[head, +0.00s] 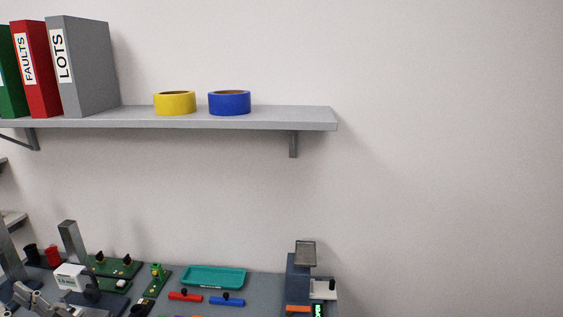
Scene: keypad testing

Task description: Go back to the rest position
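Grey jointed metal parts (35,298) show at the bottom left corner and are cut off by the picture edge. They may belong to my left gripper, but I cannot make out two fingertips or whether they are open or shut. My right gripper is not in view. The grey workbench (262,285) shows only along the bottom of the head view. On it are a white labelled box (70,276), green circuit boards (116,266) and a teal tray (214,277).
A wall shelf (270,121) above holds binders (85,68), a yellow tape roll (175,104) and a blue one (229,103). Red (185,296) and blue (228,301) handled tools lie before the tray. A dark fixture (297,275) stands at the bench's right end. The right side shows bare wall.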

